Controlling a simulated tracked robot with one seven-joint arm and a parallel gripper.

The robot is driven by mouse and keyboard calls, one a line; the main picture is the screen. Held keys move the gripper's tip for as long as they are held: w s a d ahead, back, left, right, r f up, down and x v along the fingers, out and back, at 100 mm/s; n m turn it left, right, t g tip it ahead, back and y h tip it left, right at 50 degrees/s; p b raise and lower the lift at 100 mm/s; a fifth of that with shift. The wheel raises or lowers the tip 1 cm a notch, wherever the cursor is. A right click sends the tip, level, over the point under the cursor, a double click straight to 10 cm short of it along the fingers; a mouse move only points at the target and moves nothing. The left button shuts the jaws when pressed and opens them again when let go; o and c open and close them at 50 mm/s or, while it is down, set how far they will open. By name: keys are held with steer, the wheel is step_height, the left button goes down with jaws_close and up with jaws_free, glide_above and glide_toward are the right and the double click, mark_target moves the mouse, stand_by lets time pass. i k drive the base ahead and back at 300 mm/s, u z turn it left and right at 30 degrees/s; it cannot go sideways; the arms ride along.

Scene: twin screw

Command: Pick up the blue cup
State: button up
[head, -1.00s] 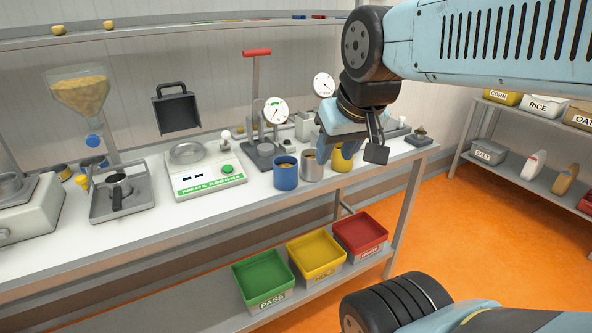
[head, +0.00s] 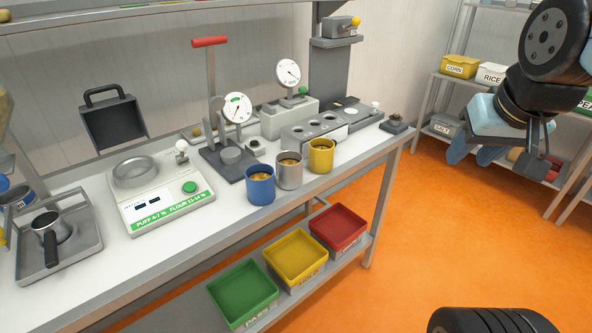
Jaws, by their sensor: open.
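The blue cup (head: 261,186) stands upright on the white workbench (head: 170,255), near its front edge, with brownish contents inside. A bare metal cup (head: 290,171) stands close on its right, and a yellow cup (head: 321,156) stands right of that. My gripper (head: 474,158) is at the right of the head view, off the bench and well to the right of the cups. Its blue fingers point down and left, apart, with nothing seen between them.
A lever press with a red handle (head: 209,42) and a dial gauge (head: 237,108) stand behind the cups. A scale (head: 160,193) is to the left. Green (head: 243,291), yellow and red trays sit on the lower shelf.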

mark_target(261, 185)
steer(key=u, duration=0.5)
steer(key=i, duration=0.15)
steer(key=z, duration=1.8)
steer(key=k, duration=2.3)
steer(key=u, duration=1.55)
steer(key=i, duration=1)
steer(key=u, duration=0.05)
